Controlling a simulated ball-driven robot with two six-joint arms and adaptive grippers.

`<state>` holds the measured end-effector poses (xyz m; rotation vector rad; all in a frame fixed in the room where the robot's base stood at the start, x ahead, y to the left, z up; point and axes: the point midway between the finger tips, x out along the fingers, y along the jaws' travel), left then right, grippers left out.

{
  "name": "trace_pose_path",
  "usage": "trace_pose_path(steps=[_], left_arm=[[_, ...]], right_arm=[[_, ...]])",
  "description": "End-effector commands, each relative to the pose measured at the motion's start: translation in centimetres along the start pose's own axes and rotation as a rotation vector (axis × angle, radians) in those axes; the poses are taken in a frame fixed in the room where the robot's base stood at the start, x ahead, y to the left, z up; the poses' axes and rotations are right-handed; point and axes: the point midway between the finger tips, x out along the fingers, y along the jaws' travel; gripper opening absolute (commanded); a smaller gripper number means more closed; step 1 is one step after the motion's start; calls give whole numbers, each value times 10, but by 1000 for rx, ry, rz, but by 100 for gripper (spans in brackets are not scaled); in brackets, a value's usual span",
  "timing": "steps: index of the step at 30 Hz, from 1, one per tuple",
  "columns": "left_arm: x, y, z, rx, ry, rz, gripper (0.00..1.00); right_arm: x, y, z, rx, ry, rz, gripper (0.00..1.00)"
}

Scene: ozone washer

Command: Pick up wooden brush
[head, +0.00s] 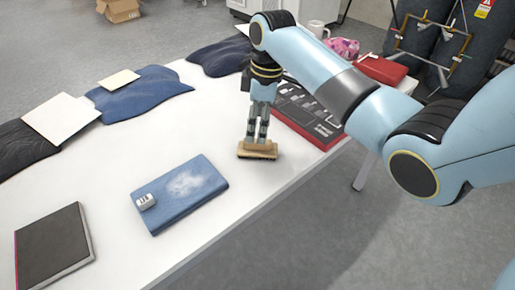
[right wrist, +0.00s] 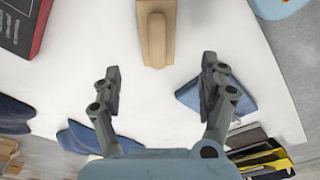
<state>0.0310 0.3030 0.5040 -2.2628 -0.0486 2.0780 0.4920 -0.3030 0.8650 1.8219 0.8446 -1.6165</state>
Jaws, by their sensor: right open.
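The wooden brush (head: 257,150) lies on the white table near its right edge, with its wooden side up and dark bristles below. My right gripper (head: 257,138) is just above the brush in the head view, pointing down. In the right wrist view the brush (right wrist: 156,32) is at the top, beyond the fingertips. The right gripper (right wrist: 160,75) is open there, its two fingers apart with nothing between them. I cannot tell from these views whether a finger touches the brush. My left gripper is not in view.
A blue book (head: 185,199) with a small white tag lies on the white table (head: 110,170). A dark book (head: 52,245) lies front left. A red-edged black box (head: 300,115) lies close behind the brush. Folded dark cloths (head: 140,93) and a white mug (head: 317,29) are further back.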

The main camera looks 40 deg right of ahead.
Motion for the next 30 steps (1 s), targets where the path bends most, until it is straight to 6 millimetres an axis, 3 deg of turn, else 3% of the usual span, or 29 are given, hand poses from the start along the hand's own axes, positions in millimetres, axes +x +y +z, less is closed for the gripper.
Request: trace_pose_path(steps=[3, 10, 18, 26, 30], left_arm=[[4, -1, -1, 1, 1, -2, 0], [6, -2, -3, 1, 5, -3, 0], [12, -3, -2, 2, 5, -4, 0], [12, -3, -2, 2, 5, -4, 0], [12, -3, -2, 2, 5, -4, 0]], right_arm=[[21, 0, 0, 2, 0, -1, 77], [41, 0, 3, 3, 0, 0, 77], [80, 3, 8, 3, 0, 1, 77], [84, 3, 9, 3, 1, 3, 77], [84, 3, 9, 3, 1, 2, 63]])
